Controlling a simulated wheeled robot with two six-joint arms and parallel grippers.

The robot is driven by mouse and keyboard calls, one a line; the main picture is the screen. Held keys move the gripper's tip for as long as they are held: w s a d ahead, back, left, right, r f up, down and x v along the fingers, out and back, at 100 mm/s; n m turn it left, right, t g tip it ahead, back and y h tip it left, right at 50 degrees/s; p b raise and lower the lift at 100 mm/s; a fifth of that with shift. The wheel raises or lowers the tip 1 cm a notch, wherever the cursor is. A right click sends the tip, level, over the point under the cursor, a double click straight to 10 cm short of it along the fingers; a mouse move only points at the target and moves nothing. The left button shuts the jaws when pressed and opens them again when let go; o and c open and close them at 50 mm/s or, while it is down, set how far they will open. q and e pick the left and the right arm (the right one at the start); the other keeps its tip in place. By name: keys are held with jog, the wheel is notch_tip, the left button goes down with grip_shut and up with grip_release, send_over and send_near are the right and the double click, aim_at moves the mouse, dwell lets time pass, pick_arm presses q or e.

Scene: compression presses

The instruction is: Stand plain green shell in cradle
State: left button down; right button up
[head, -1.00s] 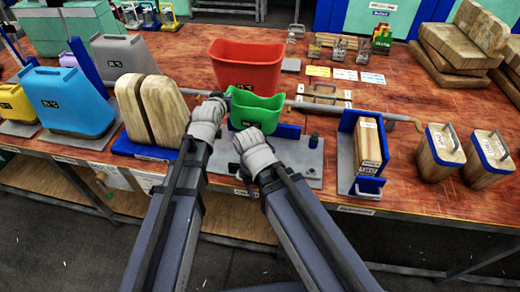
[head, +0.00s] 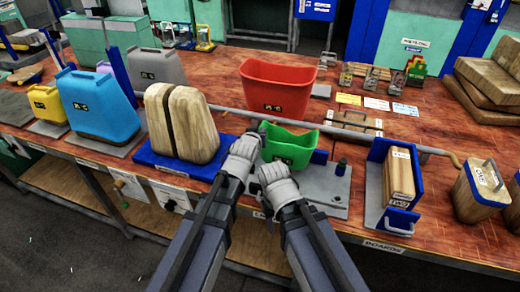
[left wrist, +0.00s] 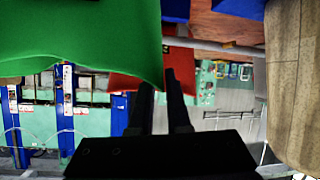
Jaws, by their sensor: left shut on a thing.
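The green shell (head: 290,150) has a wavy top edge and a dark label, and is upright in the head view. It also fills the upper left of the left wrist view (left wrist: 75,35). My left gripper (head: 256,137) is shut on its left side; the fingers (left wrist: 160,85) show beside its edge in the wrist view. My right gripper (head: 266,178) is just in front of the shell; its fingers are hidden. A grey plate (head: 322,200) with blue parts lies behind and right of the grippers. I cannot tell which fixture is the cradle.
A larger red shell (head: 278,90) stands behind the green one. A split wooden form (head: 182,122) on a blue base (head: 165,165) is to the left. Blue (head: 105,105) and yellow shells (head: 46,103) stand further left. A blue board rack (head: 378,180) is to the right.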

pick_arm(q)
notch_tip(320, 180, down, 4)
jog(key=b, duration=0.3)
jog(key=shift+b, duration=0.35)
jog(key=c, duration=0.9)
grip_release()
jog(key=shift+o, duration=0.2)
jog(key=shift+r, duration=0.1)
